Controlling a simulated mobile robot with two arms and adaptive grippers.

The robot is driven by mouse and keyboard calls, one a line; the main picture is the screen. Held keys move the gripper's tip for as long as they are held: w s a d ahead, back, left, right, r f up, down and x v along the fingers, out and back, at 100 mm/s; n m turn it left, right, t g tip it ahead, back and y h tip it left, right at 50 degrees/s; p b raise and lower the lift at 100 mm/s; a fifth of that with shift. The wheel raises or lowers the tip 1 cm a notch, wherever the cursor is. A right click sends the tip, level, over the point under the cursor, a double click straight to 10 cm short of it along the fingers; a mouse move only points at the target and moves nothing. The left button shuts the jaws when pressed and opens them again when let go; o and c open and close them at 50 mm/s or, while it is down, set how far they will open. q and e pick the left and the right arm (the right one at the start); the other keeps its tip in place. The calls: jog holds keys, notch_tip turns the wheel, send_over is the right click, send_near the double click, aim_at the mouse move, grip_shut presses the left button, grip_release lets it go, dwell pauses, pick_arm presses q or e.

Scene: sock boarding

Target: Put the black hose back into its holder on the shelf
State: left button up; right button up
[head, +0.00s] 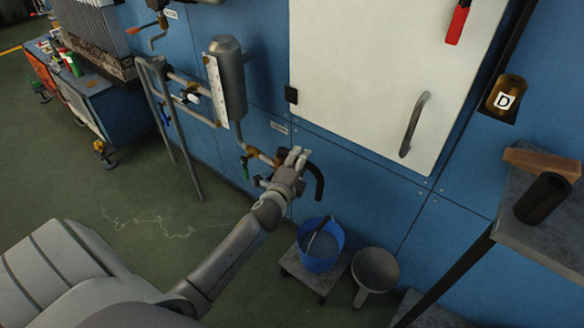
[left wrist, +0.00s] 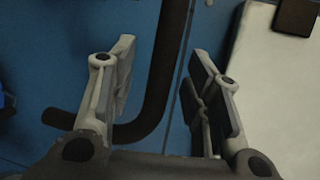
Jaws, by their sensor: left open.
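The black hose (head: 319,183) hangs in a curve against the blue wall panel, just right of my left gripper (head: 297,157) in the head view. In the left wrist view the hose (left wrist: 166,75) runs down between the two spread fingers of the gripper (left wrist: 163,65) and bends to the left below. The gripper is open; I cannot tell whether a finger touches the hose. A grey shelf (head: 520,232) stands at the right edge of the head view with a black, open-topped cylinder (head: 543,198) on it, possibly the holder. My right gripper is not in view.
A brown block (head: 541,163) lies on the shelf behind the cylinder. A brass cup marked D (head: 507,94) is on the wall. A blue bucket (head: 320,246) and a grey pan (head: 375,270) are below my gripper. A white cabinet door (head: 375,75) is above right.

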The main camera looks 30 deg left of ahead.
pick_arm(q)
jog(key=shift+w+a+f, duration=0.1)
jog(key=shift+w+a, duration=0.05)
jog(key=shift+w, duration=0.4)
grip_shut()
jog(key=shift+r, duration=0.2)
